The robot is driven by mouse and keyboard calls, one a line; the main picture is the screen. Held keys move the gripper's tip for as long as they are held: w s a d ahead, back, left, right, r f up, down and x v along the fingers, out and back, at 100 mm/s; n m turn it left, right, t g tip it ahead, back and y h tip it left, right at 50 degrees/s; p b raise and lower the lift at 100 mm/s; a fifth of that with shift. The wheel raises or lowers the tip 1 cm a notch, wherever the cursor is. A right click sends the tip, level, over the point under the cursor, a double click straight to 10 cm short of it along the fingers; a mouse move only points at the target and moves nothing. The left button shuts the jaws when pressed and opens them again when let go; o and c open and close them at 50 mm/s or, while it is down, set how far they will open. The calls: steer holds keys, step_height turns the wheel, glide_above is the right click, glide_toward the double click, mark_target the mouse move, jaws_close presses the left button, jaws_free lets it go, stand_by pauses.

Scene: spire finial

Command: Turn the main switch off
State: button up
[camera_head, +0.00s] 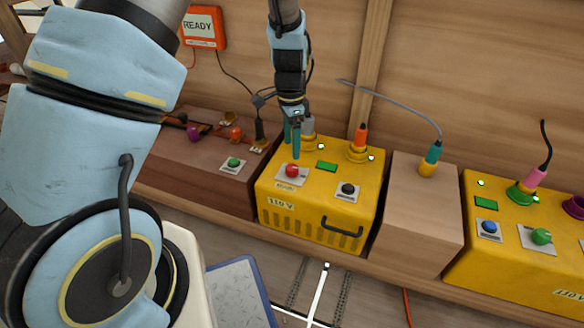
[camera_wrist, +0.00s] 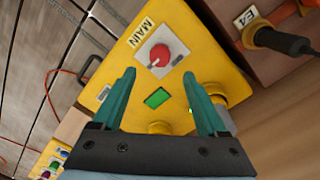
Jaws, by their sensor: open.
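The main switch is a red knob (camera_head: 292,170) on a pale plate, on top of the yellow 110 V box (camera_head: 300,233). In the wrist view the red knob (camera_wrist: 160,54) sits beside a label reading MAIN (camera_wrist: 141,31). My gripper (camera_head: 293,148) points down above the rear left part of the box, just behind the knob in the head view. In the wrist view its two teal fingers (camera_wrist: 160,74) are spread apart with nothing between them. The red knob shows just beyond the fingertips. I cannot tell whether either finger touches the box.
The box also carries a black knob (camera_head: 348,189), a lit green panel (camera_head: 327,166) and an orange plug (camera_head: 361,137). A brown box (camera_head: 190,165) stands left, a wooden block (camera_head: 420,215) right, then another yellow box (camera_head: 530,250).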

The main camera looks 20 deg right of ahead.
mark_target(292, 167)
step_height(292, 167, down, 7)
steer(key=shift+s+f+b, duration=0.15)
steer(key=shift+f+b, duration=0.05)
steer(key=shift+b, duration=0.9)
steer(key=shift+c, duration=0.2)
jaws_close()
